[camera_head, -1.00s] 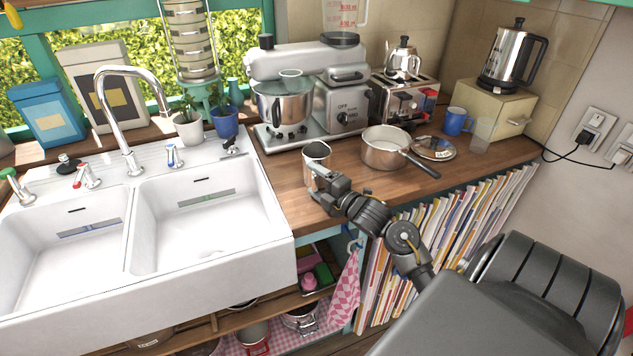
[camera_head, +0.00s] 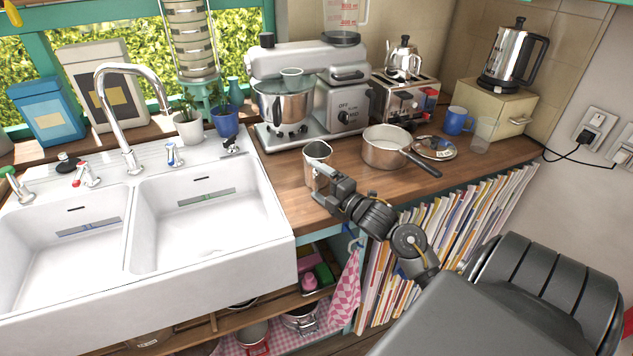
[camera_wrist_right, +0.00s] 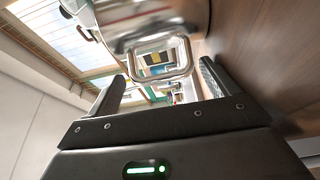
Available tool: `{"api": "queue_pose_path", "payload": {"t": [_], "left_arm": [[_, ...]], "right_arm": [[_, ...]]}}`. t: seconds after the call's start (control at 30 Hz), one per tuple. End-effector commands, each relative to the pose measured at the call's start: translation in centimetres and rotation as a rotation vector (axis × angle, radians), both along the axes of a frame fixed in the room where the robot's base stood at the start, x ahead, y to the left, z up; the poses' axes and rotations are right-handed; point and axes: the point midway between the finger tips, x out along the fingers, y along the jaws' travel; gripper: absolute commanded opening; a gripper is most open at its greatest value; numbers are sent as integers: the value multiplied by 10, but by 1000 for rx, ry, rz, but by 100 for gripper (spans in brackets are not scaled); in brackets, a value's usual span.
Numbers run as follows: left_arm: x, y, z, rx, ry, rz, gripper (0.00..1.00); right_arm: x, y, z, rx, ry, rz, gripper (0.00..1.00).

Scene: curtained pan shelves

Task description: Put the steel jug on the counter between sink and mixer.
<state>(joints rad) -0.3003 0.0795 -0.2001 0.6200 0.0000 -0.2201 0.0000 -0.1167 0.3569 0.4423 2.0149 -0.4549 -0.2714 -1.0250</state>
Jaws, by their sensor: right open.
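The steel jug (camera_head: 317,153) stands upright on the wooden counter (camera_head: 285,180), between the sink (camera_head: 285,235) and the mixer (camera_head: 340,105). In the right wrist view the jug (camera_wrist_right: 160,28) fills the top, and its handle (camera_wrist_right: 187,55) shows between the two spread fingers. My right gripper (camera_head: 326,178) is open at the front right side of the jug; it also shows in the wrist view (camera_wrist_right: 160,85). In the head view the gripper hides part of the jug's lower side. My left gripper is not in view.
A saucepan (camera_head: 385,148) stands right of the jug, its handle pointing to the front right. Behind are a toaster (camera_head: 405,100) and a blue mug (camera_head: 457,121). Below the counter edge are magazines (camera_head: 440,230) and a pink checked cloth (camera_head: 346,292). A small strip of counter is bare left of the jug.

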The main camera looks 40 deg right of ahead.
Motion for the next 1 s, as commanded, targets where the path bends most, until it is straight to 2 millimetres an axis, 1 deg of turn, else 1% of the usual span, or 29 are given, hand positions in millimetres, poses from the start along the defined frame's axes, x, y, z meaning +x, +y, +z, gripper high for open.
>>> {"api": "queue_pose_path", "payload": {"t": [0.03,0.3,0.43,0.6,1.0], "left_arm": [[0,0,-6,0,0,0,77],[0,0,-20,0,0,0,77],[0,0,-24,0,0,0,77],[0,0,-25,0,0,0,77],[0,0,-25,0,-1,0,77]], "right_arm": [[-11,1,-11,-2,19,2,97],[-64,-2,-9,-4,17,-1,97],[-82,-3,-8,-3,14,-1,97],[-92,-4,-5,-1,10,-1,97],[-93,-4,-2,-2,5,-1,97]]}}
